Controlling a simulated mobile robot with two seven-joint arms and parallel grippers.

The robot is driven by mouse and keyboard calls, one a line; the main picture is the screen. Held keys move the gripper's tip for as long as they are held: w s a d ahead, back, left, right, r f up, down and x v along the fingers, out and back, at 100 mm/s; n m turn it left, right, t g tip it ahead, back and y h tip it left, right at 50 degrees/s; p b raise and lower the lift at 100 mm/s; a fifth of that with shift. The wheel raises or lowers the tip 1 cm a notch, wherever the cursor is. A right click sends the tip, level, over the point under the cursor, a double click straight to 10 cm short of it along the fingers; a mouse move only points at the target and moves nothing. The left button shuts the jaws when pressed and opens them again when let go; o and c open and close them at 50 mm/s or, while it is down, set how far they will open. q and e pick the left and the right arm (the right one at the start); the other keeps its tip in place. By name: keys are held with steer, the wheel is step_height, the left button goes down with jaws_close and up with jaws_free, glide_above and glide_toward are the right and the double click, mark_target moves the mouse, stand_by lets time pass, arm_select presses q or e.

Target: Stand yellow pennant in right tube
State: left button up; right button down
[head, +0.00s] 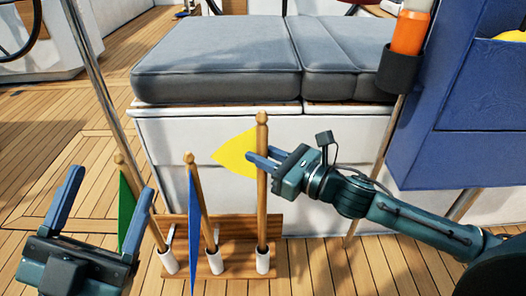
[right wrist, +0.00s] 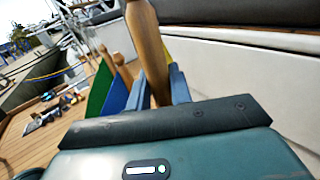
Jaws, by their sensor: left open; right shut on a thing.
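The yellow pennant (head: 232,153) hangs on an upright wooden pole with a round knob on top. My right gripper (head: 258,160) is shut on this pole at the pennant's height. The pole's lower end meets the white right tube (head: 263,264) and appears to be inside it; the exact depth is hidden. In the right wrist view the pole (right wrist: 146,40) stands between the blue fingers (right wrist: 158,88), with a bit of yellow cloth behind. My left gripper (head: 100,210) is open and empty at the lower left, near the green pennant.
A green pennant (head: 127,205) leans in the left tube (head: 168,263), and a blue pennant (head: 194,225) stands in the middle tube (head: 214,263). The wooden rack (head: 238,268) stands before a white bench with grey cushions (head: 215,60). A blue cabinet (head: 440,150) is at right.

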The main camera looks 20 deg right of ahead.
arm_select(q)
steer(key=shift+s+a+r+m+g+h+b, duration=0.15)
steer(key=shift+r+m+h+b, duration=0.3)
steer(key=shift+m+h, duration=0.3)
steer(key=shift+s+d+r+m+g+h+b, duration=0.15)
steer(key=shift+r+m+h+b, duration=0.1)
steer(key=shift+r+m+h, duration=0.4)
arm_select(e)
steer(key=shift+f, duration=1.95)
arm_select(q)
steer(key=shift+a, duration=0.1)
arm_select(e)
steer(key=c, duration=1.2)
jaws_free()
steer(key=shift+s, duration=0.15)
arm_select(q)
steer(key=shift+w+f+n+y+p, duration=0.2)
steer(key=shift+f+n+y+p, duration=0.45)
steer(key=shift+f+n+y, duration=0.3)
steer(key=shift+w+f+n+y+p, duration=0.15)
steer(key=shift+f+n+y+p, duration=0.5)
steer(key=shift+n+y, duration=0.35)
arm_select(e)
steer(key=shift+v, duration=6.45)
